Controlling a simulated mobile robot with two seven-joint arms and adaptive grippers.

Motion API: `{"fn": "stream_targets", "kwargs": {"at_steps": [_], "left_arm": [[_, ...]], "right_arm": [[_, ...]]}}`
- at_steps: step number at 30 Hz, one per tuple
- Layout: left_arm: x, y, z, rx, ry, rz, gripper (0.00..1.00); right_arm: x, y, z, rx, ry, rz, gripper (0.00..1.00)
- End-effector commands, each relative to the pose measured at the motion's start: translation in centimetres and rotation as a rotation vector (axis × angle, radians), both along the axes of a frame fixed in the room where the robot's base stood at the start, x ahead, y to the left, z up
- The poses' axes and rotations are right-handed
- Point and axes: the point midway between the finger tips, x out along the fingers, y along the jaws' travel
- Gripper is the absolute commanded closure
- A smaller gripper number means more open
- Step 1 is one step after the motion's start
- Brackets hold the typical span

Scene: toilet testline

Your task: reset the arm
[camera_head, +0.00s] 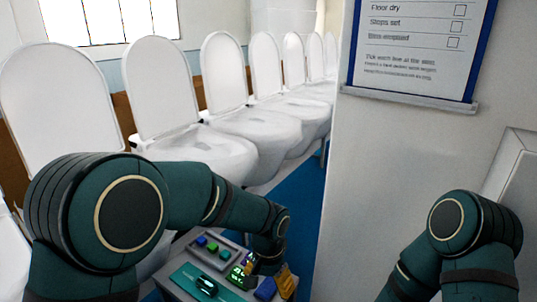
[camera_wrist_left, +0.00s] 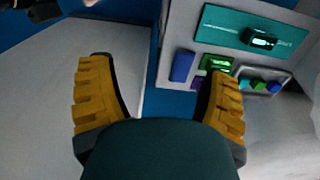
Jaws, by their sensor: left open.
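My left arm comes in from the left in the head view and bends down over a small table. My left gripper (camera_head: 268,274) has yellow-padded fingers and is low over the table's right end. In the left wrist view the gripper (camera_wrist_left: 160,85) is open, with nothing between its fingers; blue floor and a pale surface show beyond. A blue block (camera_wrist_left: 182,66), a green piece (camera_wrist_left: 215,63) and a purple piece lie close to the right finger, the purple one partly hidden. My right arm shows at the lower right of the head view; its gripper is out of sight.
The table holds a grey tray (camera_head: 191,249) of small coloured blocks and a teal mat (camera_wrist_left: 225,22) with a dark, green-lit device (camera_wrist_left: 259,38). A row of white toilets (camera_head: 262,125) stands behind. A pale wall (camera_head: 375,170) with a checklist board (camera_head: 412,50) rises at right.

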Motion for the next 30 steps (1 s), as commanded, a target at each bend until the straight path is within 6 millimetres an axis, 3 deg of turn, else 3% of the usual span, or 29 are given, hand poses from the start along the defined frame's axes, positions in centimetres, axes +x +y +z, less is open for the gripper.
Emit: {"fn": "stream_targets", "kwargs": {"at_steps": [8, 15, 18, 24, 30], "left_arm": [[-2.8, 3.0, -11.9, -0.143, 0.045, 0.149, 0.23], [-8.7, 6.6, -23.8, -0.301, 0.055, 0.417, 0.23], [-11.4, 7.9, -27.2, -0.343, 0.042, 0.538, 0.23], [-14.7, 9.6, -30.2, -0.377, 0.009, 0.693, 0.23], [-15.3, 10.0, -30.5, -0.383, -0.004, 0.726, 0.23]], "right_arm": [[-0.5, 0.1, -3.3, 0.002, 0.011, 0.011, 0.53], [-1.3, 0.3, -7.2, 0.004, 0.029, 0.025, 0.53], [-1.5, 0.3, -8.6, 0.006, 0.034, 0.030, 0.53], [-1.8, 0.4, -10.0, 0.007, 0.042, 0.038, 0.53], [-1.9, 0.4, -10.1, 0.007, 0.044, 0.038, 0.53]]}}
